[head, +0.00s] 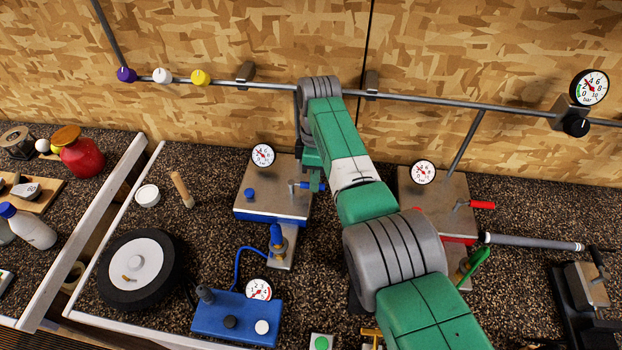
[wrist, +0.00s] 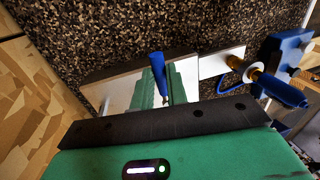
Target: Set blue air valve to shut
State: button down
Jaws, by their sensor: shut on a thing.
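The blue air valve has a blue lever handle (head: 315,187) at the right side of a metal-topped blue station (head: 270,210) in the head view. In the wrist view the blue handle (wrist: 157,65) stands between the two green fingers of my gripper (wrist: 161,80). My gripper is shut on this handle. In the head view my arm comes in from the lower right and its wrist hides much of the gripper. The valve body is partly hidden in the wrist view. A round gauge (head: 263,154) stands behind the station. Its exact reading is too small to tell.
A blue fitting (head: 277,236) stands on a plate just in front of the station, with a blue hose to a blue box (head: 237,318). To the right is a similar station with a red lever (head: 482,205). A wheel (head: 140,268) lies at the left. A rail crosses the back wall.

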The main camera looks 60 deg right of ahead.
jog(key=c, duration=1.4)
grip_release()
jog(key=r, duration=0.2)
jog(key=d+r+b, duration=0.1)
jog(key=r, duration=0.4)
jog(key=shift+w+d+r, duration=0.2)
jog(key=shift+w+r, duration=0.1)
jog(key=shift+w, duration=0.05)
